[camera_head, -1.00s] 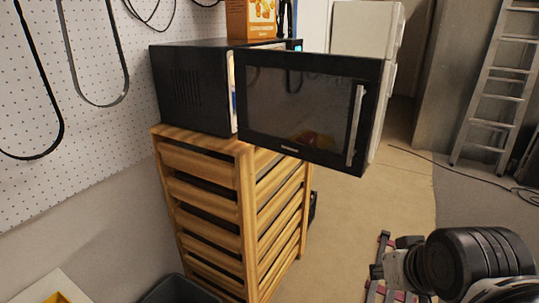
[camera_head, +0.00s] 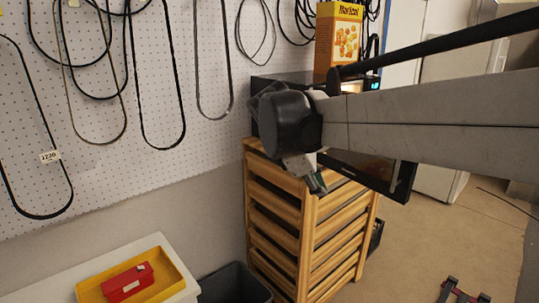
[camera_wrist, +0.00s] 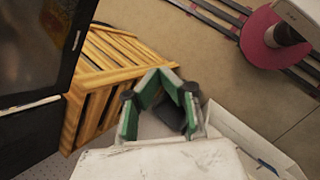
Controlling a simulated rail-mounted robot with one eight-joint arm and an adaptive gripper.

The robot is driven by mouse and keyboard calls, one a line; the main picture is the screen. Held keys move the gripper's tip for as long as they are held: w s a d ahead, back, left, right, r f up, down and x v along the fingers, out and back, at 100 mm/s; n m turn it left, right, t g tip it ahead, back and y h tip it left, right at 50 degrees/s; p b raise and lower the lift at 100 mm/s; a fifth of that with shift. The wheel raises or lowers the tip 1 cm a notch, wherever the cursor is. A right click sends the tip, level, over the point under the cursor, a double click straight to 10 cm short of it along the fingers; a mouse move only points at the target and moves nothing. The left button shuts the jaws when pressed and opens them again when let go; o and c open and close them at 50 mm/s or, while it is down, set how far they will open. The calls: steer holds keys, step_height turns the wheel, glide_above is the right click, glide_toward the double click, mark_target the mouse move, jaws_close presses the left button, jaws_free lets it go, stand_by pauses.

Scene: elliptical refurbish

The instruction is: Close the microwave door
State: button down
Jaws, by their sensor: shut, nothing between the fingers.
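The black microwave (camera_head: 285,78) sits on a slatted wooden rack, largely hidden behind my arm in the head view. Its door (camera_head: 383,176) stands open, with only its lower part showing below my arm. In the wrist view the dark door (camera_wrist: 42,45) with its handle (camera_wrist: 78,41) fills the upper left. My gripper (camera_head: 317,186) hangs in front of the rack's top, left of the visible part of the door. Its green-padded fingers (camera_wrist: 158,73) meet at the tips in the wrist view, empty and apart from the door.
The wooden rack (camera_head: 272,200) stands under the microwave, with an orange box (camera_head: 338,42) on top of the microwave. A dark bin (camera_head: 233,284) and a yellow tray (camera_head: 172,262) with a red case (camera_head: 128,283) are at lower left. A pegboard wall (camera_head: 95,170) bounds the left. Floor is open at right.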

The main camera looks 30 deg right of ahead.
steer(key=w+d+r+n+g+h+p, duration=0.1)
steer(key=d+r+n+g+p, duration=0.1)
steer(key=d+r+g, duration=0.35)
steer(key=s+d+f+p, duration=0.1)
steer(key=s+d+f, duration=0.1)
steer(key=d, duration=0.4)
steer(key=s+d+f+t+p, duration=0.1)
steer(key=s+d+f+p, duration=0.1)
steer(key=d, duration=0.5)
steer(key=shift+s+f+n, duration=0.4)
steer(key=shift+s+f, duration=0.4)
steer(key=shift+f, duration=0.05)
steer(key=shift+t, duration=0.25)
